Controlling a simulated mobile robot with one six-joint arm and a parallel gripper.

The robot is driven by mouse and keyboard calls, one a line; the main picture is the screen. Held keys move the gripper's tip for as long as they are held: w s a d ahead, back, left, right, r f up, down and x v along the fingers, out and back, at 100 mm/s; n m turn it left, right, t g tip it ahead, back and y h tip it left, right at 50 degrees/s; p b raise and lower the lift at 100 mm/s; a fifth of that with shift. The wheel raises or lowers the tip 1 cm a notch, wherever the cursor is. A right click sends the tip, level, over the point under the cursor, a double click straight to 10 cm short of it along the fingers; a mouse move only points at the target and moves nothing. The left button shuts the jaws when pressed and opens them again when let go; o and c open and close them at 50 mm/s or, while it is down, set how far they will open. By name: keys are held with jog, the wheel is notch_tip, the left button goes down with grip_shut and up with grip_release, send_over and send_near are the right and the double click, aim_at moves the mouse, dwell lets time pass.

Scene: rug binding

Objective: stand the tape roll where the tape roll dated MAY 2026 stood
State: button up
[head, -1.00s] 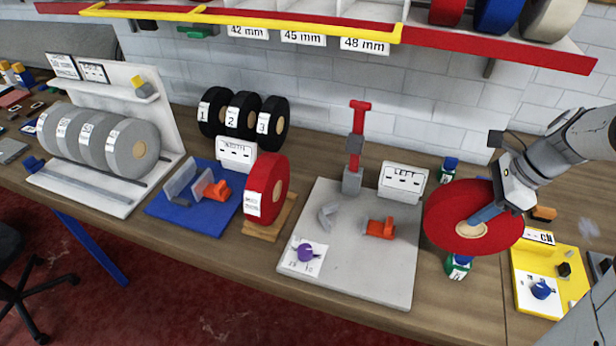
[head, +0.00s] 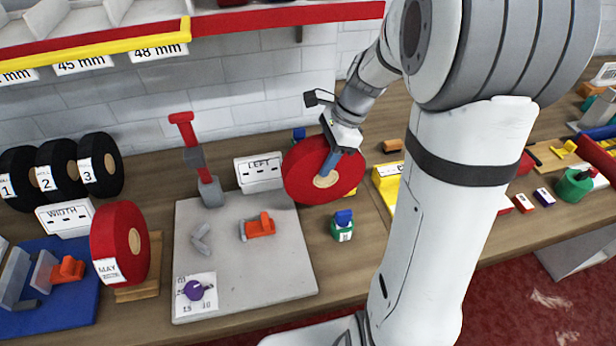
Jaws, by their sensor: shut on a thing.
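My gripper (head: 329,174) is shut on a red tape roll (head: 302,172) at its pale core. It holds the roll tilted above the bench, just right of the sign reading LEFT. No date shows on this roll. Another red tape roll (head: 124,225) stands upright at the lower left, on or against a wooden stand (head: 151,272). Its white label (head: 107,271) reads MAY; the smaller line below is too blurred to read. My gripper is well to the right of this standing roll and apart from it.
Between the rolls lies a grey board (head: 262,277) with a red-handled post (head: 196,160), an orange clamp (head: 258,227) and a purple knob (head: 194,290). Black rolls (head: 60,170) stand at the far left. A shelf (head: 240,20) overhangs behind.

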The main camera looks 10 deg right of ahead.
aim_at(323, 179)
jog(key=shift+f, duration=3.5)
jog(key=shift+f, duration=0.15)
jog(key=o, duration=1.3)
jog(key=shift+o, duration=0.2)
